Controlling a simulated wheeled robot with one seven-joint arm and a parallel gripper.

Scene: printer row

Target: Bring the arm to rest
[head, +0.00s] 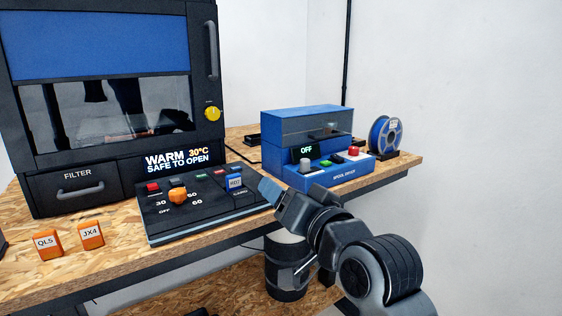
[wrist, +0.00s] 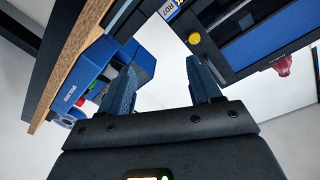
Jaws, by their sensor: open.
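My arm reaches in from the lower right of the head view, in front of the bench edge. My gripper (head: 270,192) is near the bench's front edge, between the black control panel (head: 195,205) and the blue spool dryer (head: 315,150). In the wrist view my gripper (wrist: 163,75) shows two dark blue fingers standing apart with nothing between them. From these views I cannot tell whether the fingertips touch anything.
The printer (head: 110,90) stands at the left, its display reading WARM 30°C, SAFE TO OPEN. Orange blocks QL5 (head: 48,243) and JX4 (head: 91,235) sit on the bench (head: 120,255). A blue spool (head: 385,135) stands at right. The floor right of the bench looks clear.

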